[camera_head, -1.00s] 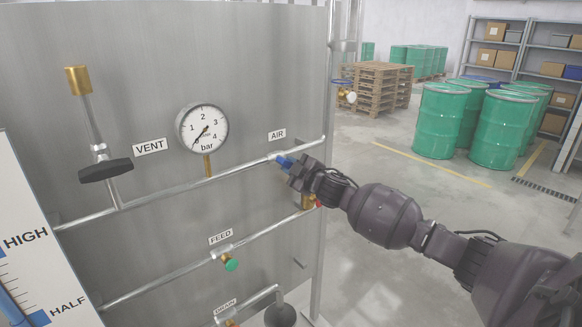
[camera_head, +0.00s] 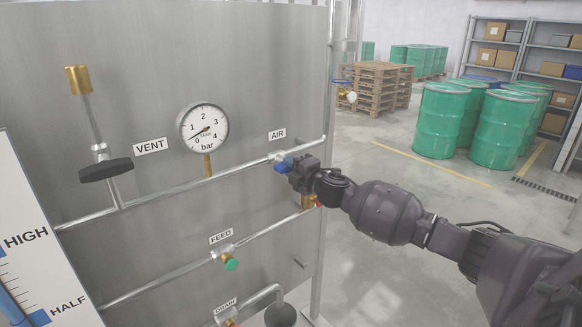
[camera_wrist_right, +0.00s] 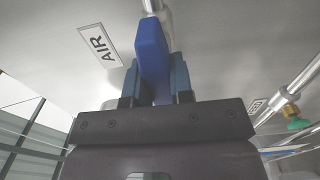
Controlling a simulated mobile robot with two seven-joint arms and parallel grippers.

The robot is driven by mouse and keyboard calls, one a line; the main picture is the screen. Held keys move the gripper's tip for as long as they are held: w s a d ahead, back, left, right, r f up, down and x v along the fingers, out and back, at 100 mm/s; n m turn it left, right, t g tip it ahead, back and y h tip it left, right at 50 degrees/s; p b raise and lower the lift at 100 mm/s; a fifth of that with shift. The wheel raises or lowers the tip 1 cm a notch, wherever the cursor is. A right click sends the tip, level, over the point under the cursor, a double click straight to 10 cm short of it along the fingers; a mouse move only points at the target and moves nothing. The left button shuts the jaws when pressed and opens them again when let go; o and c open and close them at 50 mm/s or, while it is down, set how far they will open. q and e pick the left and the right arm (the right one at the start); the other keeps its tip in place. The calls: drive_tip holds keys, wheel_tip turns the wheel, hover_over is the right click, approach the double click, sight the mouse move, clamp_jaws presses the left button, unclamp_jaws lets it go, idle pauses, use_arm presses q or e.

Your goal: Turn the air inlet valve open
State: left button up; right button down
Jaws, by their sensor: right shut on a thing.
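The air inlet valve has a blue handle (camera_head: 281,167) on the upper pipe, just below the AIR label (camera_head: 277,134). My right gripper (camera_head: 288,167) is shut on this handle. In the right wrist view the blue handle (camera_wrist_right: 152,55) stands between the two fingers of the right gripper (camera_wrist_right: 156,82), with the AIR label (camera_wrist_right: 99,44) to its left. The valve body is mostly hidden behind the handle and gripper. The round pressure gauge (camera_head: 203,128) on the panel has its needle pointing to the lower left, near the low end. My left gripper is not in view.
The VENT valve has a black handle (camera_head: 106,170) at the left. The FEED valve has a green knob (camera_head: 232,264) on the middle pipe. A level scale (camera_head: 38,270) stands at the left edge. Green drums (camera_head: 441,122) and pallets (camera_head: 372,88) stand far behind on open floor.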

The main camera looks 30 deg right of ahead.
idle(0.5)
drive_tip(key=c, duration=1)
unclamp_jaws()
drive_tip(key=s+b, duration=0.1)
drive_tip(key=s, duration=0.9)
drive_tip(key=shift+s+d+b, duration=0.4)
drive_tip(key=shift+d, duration=0.05)
